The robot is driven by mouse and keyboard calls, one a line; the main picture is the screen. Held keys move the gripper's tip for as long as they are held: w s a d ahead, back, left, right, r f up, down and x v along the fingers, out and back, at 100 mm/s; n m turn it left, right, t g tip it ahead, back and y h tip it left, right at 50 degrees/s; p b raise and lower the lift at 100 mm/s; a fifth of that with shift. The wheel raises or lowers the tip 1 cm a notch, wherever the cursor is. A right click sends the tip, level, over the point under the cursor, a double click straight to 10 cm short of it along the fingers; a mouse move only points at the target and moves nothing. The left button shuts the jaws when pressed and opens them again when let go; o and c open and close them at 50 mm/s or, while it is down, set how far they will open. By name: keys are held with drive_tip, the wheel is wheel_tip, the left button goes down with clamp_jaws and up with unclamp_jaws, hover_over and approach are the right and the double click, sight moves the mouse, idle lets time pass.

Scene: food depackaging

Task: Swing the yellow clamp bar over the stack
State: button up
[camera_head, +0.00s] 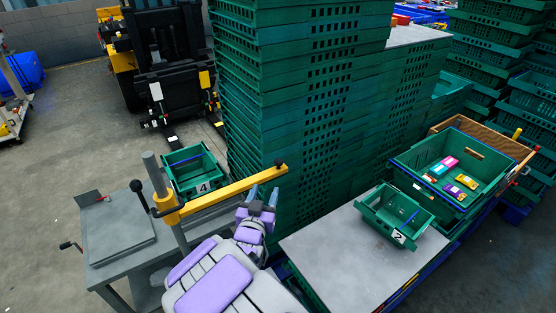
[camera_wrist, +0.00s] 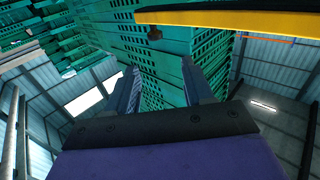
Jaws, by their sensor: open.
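The yellow clamp bar (camera_head: 225,190) is roughly level on a grey upright post (camera_head: 160,190) and reaches right, its black-knobbed free end in front of the tall green crate stack (camera_head: 250,110). A black ball-ended lever (camera_head: 139,192) stands at its post end. My gripper (camera_head: 264,193) is just below the bar near its free end, fingers apart and empty. In the wrist view the bar (camera_wrist: 240,21) crosses the upper right, outside the gap between my fingers (camera_wrist: 160,88). The crate stack (camera_wrist: 150,60) fills the background there. Whether my gripper touches the bar cannot be told.
A grey bench (camera_head: 115,225) carries the post at left. A small crate marked 4 (camera_head: 192,165) is behind it. At right a grey table (camera_head: 345,255) holds a crate marked 2 (camera_head: 394,215); a larger crate (camera_head: 440,195) holds colourful packages.

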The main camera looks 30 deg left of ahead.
approach(276, 164)
drive_tip(key=w, duration=0.3)
drive_tip(key=x, duration=0.2)
drive_tip(key=b+x, duration=0.1)
drive_tip(key=x, duration=0.2)
drive_tip(key=a+x, duration=0.1)
drive_tip(key=x, duration=0.1)
drive_tip(key=shift+w, duration=0.1)
drive_tip(key=shift+w+d+r+b, duration=0.15)
drive_tip(key=shift+w+b, duration=0.2)
drive_tip(key=shift+w, duration=0.25)
drive_tip(key=shift+a, duration=0.2)
drive_tip(key=shift+c, duration=1.3)
clamp_jaws()
